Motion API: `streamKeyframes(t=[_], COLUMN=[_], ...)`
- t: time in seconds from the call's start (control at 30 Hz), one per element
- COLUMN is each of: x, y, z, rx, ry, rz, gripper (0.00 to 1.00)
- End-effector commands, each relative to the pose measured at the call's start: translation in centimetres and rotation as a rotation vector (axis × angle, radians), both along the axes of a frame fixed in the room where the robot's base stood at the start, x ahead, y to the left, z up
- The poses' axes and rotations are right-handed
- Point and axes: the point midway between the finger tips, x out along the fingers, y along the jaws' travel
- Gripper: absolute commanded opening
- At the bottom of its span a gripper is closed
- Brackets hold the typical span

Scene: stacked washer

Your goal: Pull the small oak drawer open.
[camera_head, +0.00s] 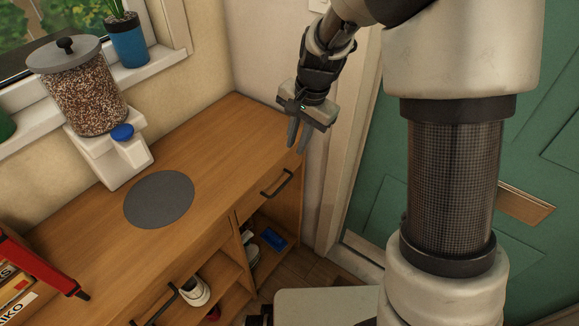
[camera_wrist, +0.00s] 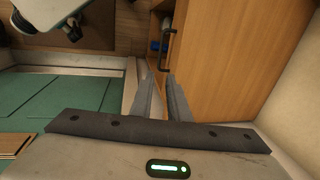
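The small oak drawer (camera_head: 255,201) is at the right end of the wooden cabinet and looks shut, flush with the front. Its dark bar handle (camera_head: 277,184) runs along the drawer front; it also shows in the wrist view (camera_wrist: 167,43). My gripper (camera_head: 297,146) is above the right end of the cabinet, apart from the handle, with its fingers pointing down. The fingers are apart with nothing between them. In the wrist view, my gripper (camera_wrist: 162,80) shows a gap between its fingertips, beneath the handle in the picture.
A wider drawer with a dark handle (camera_head: 155,305) is to the left. Open shelves below hold shoes (camera_head: 195,291) and a blue item (camera_head: 273,238). A grain dispenser (camera_head: 85,95) and a grey round mat (camera_head: 159,199) are on the top. A green door (camera_head: 545,215) is at right.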

Motion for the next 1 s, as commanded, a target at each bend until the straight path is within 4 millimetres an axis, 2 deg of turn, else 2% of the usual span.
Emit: streamKeyframes(t=[0.03, 0.2, 0.6, 0.8, 1.0], x=[0.0, 0.4, 1.4, 1.7, 1.8], y=[0.1, 0.6, 1.9, 2.3, 2.4], z=[-1.2, -4.9, -12.9, -15.0, -15.4], rx=[-0.001, -0.002, -0.001, 0.0, 0.0], ry=[0.005, 0.005, 0.003, 0.001, 0.0], rz=[0.001, 0.002, 0.001, 0.001, 0.002], gripper=[0.16, 0.16, 0.16, 0.16, 0.16])
